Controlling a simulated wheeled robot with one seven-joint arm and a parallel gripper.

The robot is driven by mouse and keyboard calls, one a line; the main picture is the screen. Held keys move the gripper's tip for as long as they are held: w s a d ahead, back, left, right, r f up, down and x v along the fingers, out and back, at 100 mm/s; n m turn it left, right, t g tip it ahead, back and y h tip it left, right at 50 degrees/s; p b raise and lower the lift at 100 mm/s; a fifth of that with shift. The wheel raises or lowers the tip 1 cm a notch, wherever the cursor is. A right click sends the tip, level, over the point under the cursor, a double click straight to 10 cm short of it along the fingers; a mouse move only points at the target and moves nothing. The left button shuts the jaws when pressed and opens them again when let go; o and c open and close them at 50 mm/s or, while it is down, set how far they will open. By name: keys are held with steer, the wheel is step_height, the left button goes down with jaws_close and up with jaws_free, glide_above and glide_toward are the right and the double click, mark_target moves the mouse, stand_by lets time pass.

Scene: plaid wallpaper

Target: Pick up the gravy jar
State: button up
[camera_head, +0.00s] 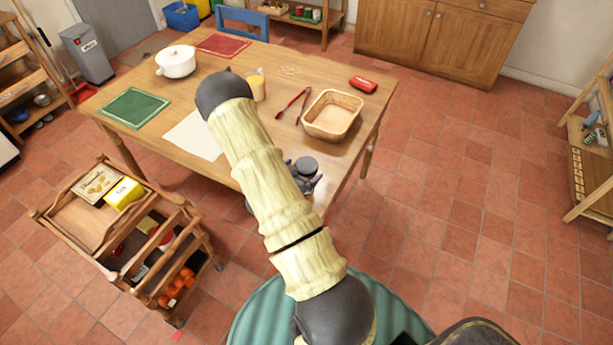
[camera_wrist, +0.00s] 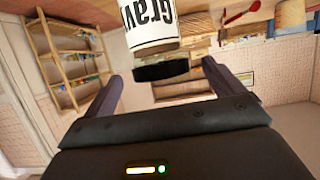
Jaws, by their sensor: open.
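The gravy jar (camera_wrist: 152,27) shows large in the wrist view, white with black "Gravy" lettering that appears upside down. Its black lid (camera_wrist: 160,71) points down in the picture, and its other end is cut off by the top edge. My gripper (camera_wrist: 162,74) is open. Its two dark fingers stand apart to the left and right of the jar's lid, with visible gaps on both sides. In the head view a dark round lid (camera_head: 306,165), apparently the jar's, shows by my gripper near the table's front edge. My arm hides most of that spot.
The wooden table (camera_head: 352,140) holds a wicker basket (camera_head: 333,114), red-handled utensils (camera_head: 293,104), a yellowish cup (camera_head: 258,88), a white pot (camera_head: 175,62), a red item (camera_head: 363,84) and mats. A wooden cart (camera_head: 75,221) stands at left. Floor at right is clear.

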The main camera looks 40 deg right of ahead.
mark_target(305, 166)
steer(key=x, duration=0.1)
steer(key=p+x, duration=0.1)
steer(key=x, duration=0.1)
steer(key=p+x, duration=0.1)
steer(key=shift+w+d+r, duration=0.15)
steer(key=shift+d+r, duration=0.05)
steer(key=shift+d, duration=0.25)
steer(key=shift+w+d+f, duration=0.15)
steer(key=shift+d, duration=0.05)
steer(key=c, duration=1.7)
